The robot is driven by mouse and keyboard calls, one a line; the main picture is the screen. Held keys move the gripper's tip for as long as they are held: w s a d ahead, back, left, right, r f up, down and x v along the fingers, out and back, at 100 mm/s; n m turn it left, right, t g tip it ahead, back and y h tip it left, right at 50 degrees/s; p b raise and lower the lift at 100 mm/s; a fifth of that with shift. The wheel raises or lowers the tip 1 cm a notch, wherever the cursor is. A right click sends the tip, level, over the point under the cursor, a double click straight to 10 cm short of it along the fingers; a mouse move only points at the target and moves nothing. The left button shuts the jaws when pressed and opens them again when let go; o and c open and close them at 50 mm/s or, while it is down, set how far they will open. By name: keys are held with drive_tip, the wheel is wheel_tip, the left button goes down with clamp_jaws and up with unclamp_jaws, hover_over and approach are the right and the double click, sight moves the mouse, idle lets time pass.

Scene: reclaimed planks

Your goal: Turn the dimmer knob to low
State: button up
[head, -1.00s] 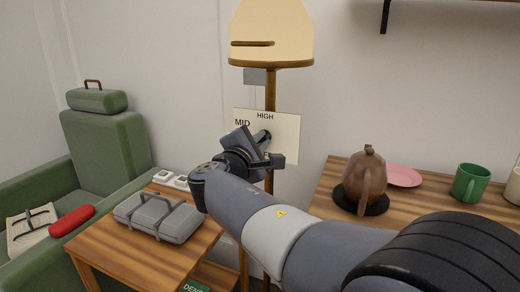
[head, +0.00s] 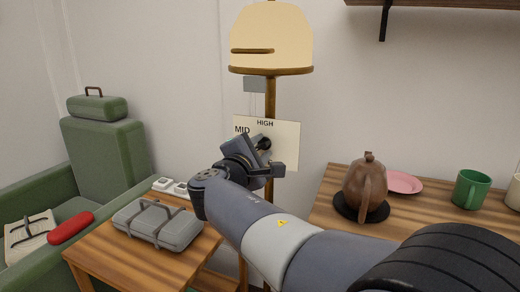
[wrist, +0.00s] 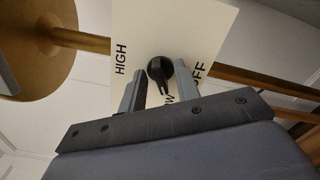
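The dimmer knob (wrist: 160,70) is black and sits on a white panel (head: 286,138) on the lamp's pole. HIGH and MID show in the head view; HIGH, OFF and the end of LOW show in the wrist view. The knob's pointer aims at the partly hidden LOW lettering (wrist: 168,98). My gripper (wrist: 158,78) is open, its fingers on either side of the knob with gaps between. In the head view the knob (head: 264,143) shows just beyond my gripper (head: 268,156), which hides the panel's lower left.
A lamp shade (head: 270,40) stands above the panel. A side table with a grey case (head: 158,223) is at left, by a green armchair (head: 100,150). At right, a table holds a brown teapot (head: 366,187), a pink plate (head: 403,182) and a green mug (head: 471,189).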

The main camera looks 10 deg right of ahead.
drive_tip(key=p+v, duration=0.2)
drive_tip(key=v, duration=0.9)
drive_tip(key=shift+w+d, duration=0.1)
drive_tip(key=b+x, duration=0.2)
drive_tip(key=x, duration=0.9)
idle(0.4)
